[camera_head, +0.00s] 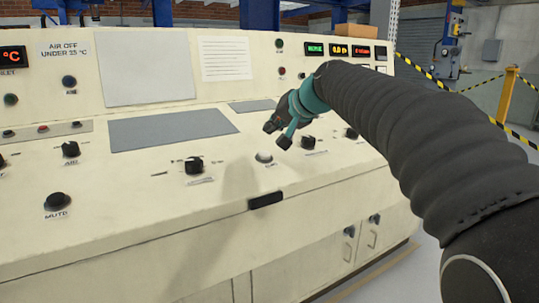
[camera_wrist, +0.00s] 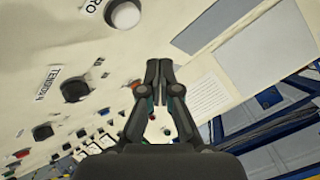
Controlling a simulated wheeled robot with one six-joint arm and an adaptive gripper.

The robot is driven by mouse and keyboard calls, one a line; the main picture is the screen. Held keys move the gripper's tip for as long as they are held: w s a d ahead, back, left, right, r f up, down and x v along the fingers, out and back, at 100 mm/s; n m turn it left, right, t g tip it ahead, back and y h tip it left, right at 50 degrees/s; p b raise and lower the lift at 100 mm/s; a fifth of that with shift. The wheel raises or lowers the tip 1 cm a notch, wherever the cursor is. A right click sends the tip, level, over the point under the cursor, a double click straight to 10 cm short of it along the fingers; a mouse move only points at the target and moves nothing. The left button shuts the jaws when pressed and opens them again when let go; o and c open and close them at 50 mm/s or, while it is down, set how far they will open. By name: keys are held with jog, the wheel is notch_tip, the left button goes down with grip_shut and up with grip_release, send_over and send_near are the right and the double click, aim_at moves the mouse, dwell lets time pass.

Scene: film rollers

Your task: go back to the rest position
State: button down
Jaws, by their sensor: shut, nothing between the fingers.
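My gripper (camera_head: 279,134) is in front of the cream control console (camera_head: 110,235), over its sloping panel, near a white round button (camera_head: 264,157) and a black knob (camera_head: 308,142). The fingers look shut and empty in the wrist view (camera_wrist: 159,66). My arm, in a black ribbed sleeve, reaches in from the right. In the wrist view the white button (camera_wrist: 126,14) is at the top and a dark knob marked TENSION (camera_wrist: 75,90) is at the left. Both are apart from the fingers.
More black knobs (camera_head: 194,165) and a MUTE button (camera_head: 57,201) stick out of the panel. The upright back carries lit displays (camera_head: 340,50) and a paper sheet (camera_head: 225,58). A yellow post with striped tape (camera_head: 507,95) stands at the right. Open floor shows at lower right.

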jog(key=s+d+f+g+h, duration=0.1)
jog(key=s+d+f, duration=0.5)
jog(key=s, duration=0.6)
jog(key=s+d+f+g+h, duration=0.1)
jog(key=s+d+f+h, duration=0.2)
jog(key=s+d+f, duration=0.3)
jog(key=s+d+f+n+g+h, duration=0.1)
jog(key=s+d+f+h, duration=0.2)
jog(key=s+f, duration=1.1)
jog(key=s+d, duration=0.3)
jog(key=s, duration=0.1)
jog(key=shift+s+f+g, duration=0.15)
jog(key=shift+s+g, duration=0.05)
jog(key=shift+g, duration=0.1)
